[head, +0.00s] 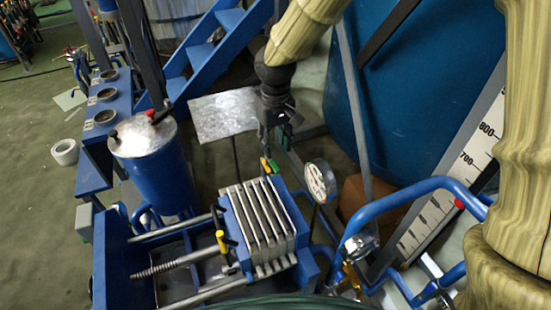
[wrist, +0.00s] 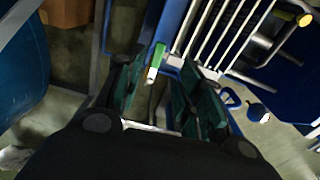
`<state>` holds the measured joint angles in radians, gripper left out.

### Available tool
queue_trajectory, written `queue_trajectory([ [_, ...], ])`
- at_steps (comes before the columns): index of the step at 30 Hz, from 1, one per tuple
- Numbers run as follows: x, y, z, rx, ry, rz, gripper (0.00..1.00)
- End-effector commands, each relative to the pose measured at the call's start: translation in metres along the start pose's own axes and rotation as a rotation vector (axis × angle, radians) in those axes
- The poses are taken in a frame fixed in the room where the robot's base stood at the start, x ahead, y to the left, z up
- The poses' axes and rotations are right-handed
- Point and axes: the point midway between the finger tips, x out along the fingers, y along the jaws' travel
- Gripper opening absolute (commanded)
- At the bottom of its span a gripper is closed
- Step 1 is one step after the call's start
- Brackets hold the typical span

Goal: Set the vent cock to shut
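My gripper (head: 273,140) hangs pointing down above the back end of the plate stack. A small lever with green, yellow and red parts (head: 269,165) is just below its fingertips; I cannot tell for sure that it is the vent cock. In the wrist view my gripper (wrist: 160,80) is open, with dark green finger pads apart. A green lever with a pale end (wrist: 155,62) shows in the gap between the fingertips, and nothing is clamped. Whether it touches a finger, I cannot tell. Its base is partly hidden.
The plate stack (head: 262,225) sits in a blue frame with a yellow-handled valve (head: 220,241) at its left. A pressure gauge (head: 320,181) stands close on the right. A blue drum (head: 155,170) is left, a large blue tank (head: 400,100) behind right, and blue pipes (head: 420,190) front right.

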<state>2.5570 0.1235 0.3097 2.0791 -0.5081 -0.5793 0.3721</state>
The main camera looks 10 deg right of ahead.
Motion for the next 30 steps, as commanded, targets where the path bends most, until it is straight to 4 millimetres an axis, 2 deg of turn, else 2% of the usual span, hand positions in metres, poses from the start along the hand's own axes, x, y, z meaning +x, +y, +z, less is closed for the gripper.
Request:
queue_trajectory([
  [6, 0.035, 0.002, -0.001, 0.002, -0.008, 0.0, 0.38],
  [15, 0.069, 0.003, -0.001, 0.004, -0.005, 0.0, 0.38],
  [21, 0.079, 0.003, 0.0, 0.003, -0.005, 0.0, 0.38],
  [30, 0.08, 0.003, -0.001, 0.003, -0.004, 0.0, 0.38],
])
